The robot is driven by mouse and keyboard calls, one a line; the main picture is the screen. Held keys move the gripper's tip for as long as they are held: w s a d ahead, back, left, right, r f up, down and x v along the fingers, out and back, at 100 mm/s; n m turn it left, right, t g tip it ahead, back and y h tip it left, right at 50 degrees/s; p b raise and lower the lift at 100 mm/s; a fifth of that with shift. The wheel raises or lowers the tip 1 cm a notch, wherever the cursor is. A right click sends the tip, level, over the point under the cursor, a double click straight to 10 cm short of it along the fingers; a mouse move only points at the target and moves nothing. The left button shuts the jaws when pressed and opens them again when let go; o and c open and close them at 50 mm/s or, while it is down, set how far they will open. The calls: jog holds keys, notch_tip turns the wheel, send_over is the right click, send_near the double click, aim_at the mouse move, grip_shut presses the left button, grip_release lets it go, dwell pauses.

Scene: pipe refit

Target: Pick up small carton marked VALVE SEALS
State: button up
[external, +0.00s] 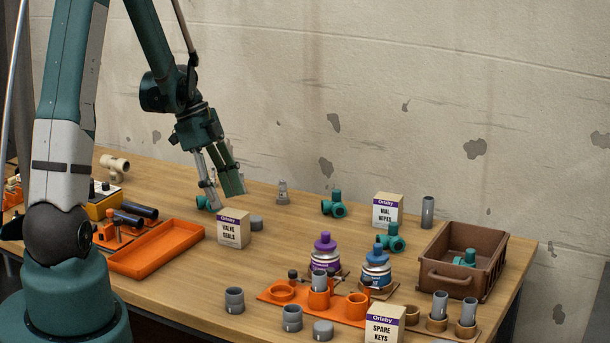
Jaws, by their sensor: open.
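The small carton marked VALVE SEALS (233,230) is cream with a purple band at its top. It stands upright on the wooden table, to the right of the orange tray. My gripper (222,202) is open and points down, just above and behind the carton's upper left in the external view. It holds nothing that I can see. A teal fitting (203,203) lies behind the fingers and is partly hidden. I cannot tell the exact gap between the fingers and the carton.
A grey cap (256,223) sits close to the carton's right. The empty orange tray (157,248) lies to its left. Similar cartons read VIAL WIPES (387,211) and SPARE KEYS (384,325). Bottles, pipe pieces and a brown crate (446,275) fill the right side.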

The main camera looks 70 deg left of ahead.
aim_at(231, 212)
jog(key=shift+x, duration=1.1)
jog(key=shift+f, duration=0.1)
jog(key=shift+b+x, duration=0.6)
jog(key=shift+x, duration=1.95)
jog(key=c, duration=1)
